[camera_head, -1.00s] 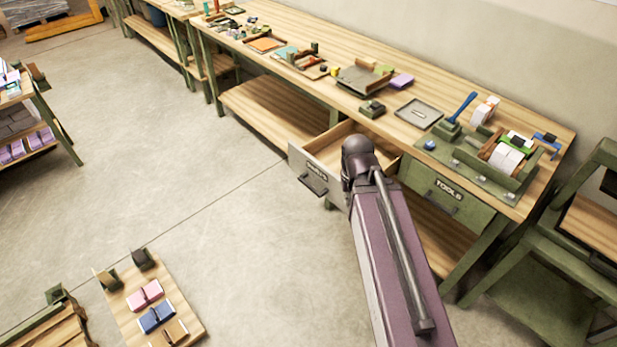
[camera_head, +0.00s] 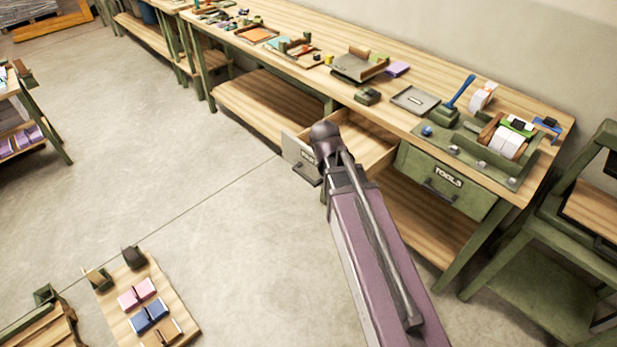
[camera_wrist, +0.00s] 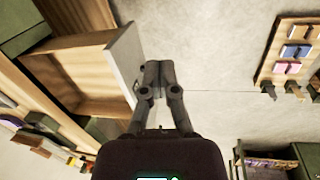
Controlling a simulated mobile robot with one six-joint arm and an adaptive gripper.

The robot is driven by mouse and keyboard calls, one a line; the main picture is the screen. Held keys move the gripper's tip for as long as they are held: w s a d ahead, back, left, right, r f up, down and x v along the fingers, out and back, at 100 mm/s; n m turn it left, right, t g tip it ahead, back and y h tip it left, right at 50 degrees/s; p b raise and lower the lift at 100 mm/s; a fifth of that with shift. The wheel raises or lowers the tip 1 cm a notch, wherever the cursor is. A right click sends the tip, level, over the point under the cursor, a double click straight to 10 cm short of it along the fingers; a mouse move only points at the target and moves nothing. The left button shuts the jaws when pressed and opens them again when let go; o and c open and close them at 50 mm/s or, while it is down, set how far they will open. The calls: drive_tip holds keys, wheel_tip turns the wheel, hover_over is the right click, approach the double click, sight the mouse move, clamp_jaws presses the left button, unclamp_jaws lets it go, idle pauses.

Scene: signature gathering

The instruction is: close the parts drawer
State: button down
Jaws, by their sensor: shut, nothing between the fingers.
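The parts drawer (camera_head: 367,148) stands open from the workbench, with a wooden inside and a grey front panel (camera_head: 293,149) that has a dark handle (camera_head: 307,174). My arm crosses over part of the drawer and its label in the head view, and my gripper's fingers are hidden there. In the wrist view the drawer's wooden inside (camera_wrist: 82,82) is at the left and its front panel (camera_wrist: 124,58) faces right. My gripper (camera_wrist: 157,66) is shut and empty, just outside the front panel near the handle. I cannot tell whether it touches.
The green TOOLS drawer (camera_head: 447,184) is shut, to the right of the open drawer. Trays and small parts lie on the workbench top (camera_head: 395,126). A board with coloured blocks (camera_head: 169,292) is at the lower left. The floor (camera_head: 190,190) in front is clear.

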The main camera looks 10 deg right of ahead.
drive_tip(key=w+a+f+n+t+h+b, duration=0.2)
drive_tip(key=w+a+f+n+h+b, duration=0.1)
drive_tip(key=w+f+n+b, duration=0.6)
drive_tip(key=n+t+h+b, duration=0.2)
drive_tip(key=n+b, duration=0.6)
drive_tip(key=n, duration=0.2)
approach(311, 171)
drive_tip(key=s+a+r, duration=0.2)
drive_tip(key=shift+w, duration=0.2)
drive_tip(key=shift+f, duration=0.15)
drive_tip(key=b+x, duration=0.6)
drive_tip(key=x, duration=0.3)
drive_tip(key=shift+w+b, duration=0.15)
drive_tip(key=shift+b, duration=0.25)
drive_tip(key=shift+w+d+f, duration=0.1)
drive_tip(key=shift+w+d, duration=0.1)
drive_tip(key=shift+d, duration=0.1)
